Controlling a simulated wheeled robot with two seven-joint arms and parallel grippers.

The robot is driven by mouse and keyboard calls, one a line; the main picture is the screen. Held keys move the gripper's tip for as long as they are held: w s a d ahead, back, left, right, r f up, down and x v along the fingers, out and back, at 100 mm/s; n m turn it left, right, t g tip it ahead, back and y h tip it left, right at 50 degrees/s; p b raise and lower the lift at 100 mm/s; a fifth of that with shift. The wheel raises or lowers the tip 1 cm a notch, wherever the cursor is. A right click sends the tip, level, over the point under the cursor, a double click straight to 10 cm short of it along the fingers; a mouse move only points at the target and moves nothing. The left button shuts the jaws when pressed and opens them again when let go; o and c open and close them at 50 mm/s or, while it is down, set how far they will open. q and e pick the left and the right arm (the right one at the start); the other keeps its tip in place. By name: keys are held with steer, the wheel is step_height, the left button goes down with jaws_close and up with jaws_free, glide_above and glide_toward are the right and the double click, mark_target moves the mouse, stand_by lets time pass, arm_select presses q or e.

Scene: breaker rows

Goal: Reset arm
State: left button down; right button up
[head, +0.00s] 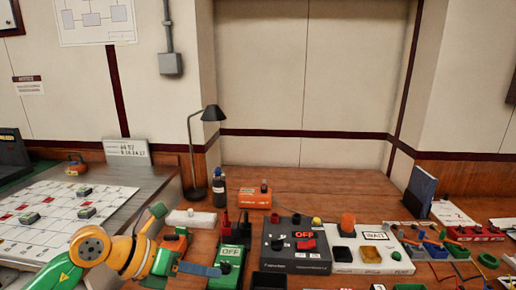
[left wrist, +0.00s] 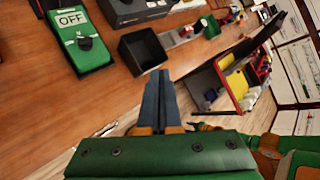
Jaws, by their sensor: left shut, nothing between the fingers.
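My left gripper (head: 205,270) is at the lower middle of the head view, with its arm coming in from the left. Its blue-grey fingers are together and hold nothing; they also show in the left wrist view (left wrist: 160,90). The fingers are close to the left side of a green box (head: 232,256) labelled OFF; I cannot tell if they touch it. That box also shows at the upper left of the left wrist view (left wrist: 90,53), with a black knob. My right gripper is not in view.
A dark switch box (head: 285,262) with a red OFF switch stands right of the green box. A white panel (head: 345,266) marked WAIT is beside it. A black open bin (left wrist: 143,52) shows in the wrist view. A lamp (head: 190,150) stands behind. The table's back middle is clear.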

arm_select(q)
steer(key=s+d+r+n+t+h, duration=0.1)
steer(key=d+r+n+t+h, duration=0.7)
steer(key=r+n+h, duration=0.15)
steer(key=w+a+f+n+t+y, duration=0.1)
steer(key=a+f+n+t+y, duration=0.1)
steer(key=a+f+n+y, duration=0.8)
steer(key=a+f+n+t+y, duration=0.2)
steer(key=a+f+n+y, duration=0.3)
steer(key=n+y, duration=0.65)
steer(key=s+f+n+g+h, duration=0.3)
steer(key=s+f+n+g, duration=0.4)
steer(key=s+f+g, duration=0.95)
steer(key=s+f+t, duration=0.1)
steer(key=s+f, duration=0.2)
steer(key=f, duration=0.5)
steer(key=s+f+t, duration=0.2)
steer(key=s+f, duration=0.2)
steer(key=f, duration=0.4)
steer(key=s+a+f+g+p, duration=0.1)
steer(key=s+f+g, duration=0.1)
steer(key=s+f, duration=0.9)
steer(key=shift+s+a, duration=0.35)
steer(key=shift+s, duration=0.35)
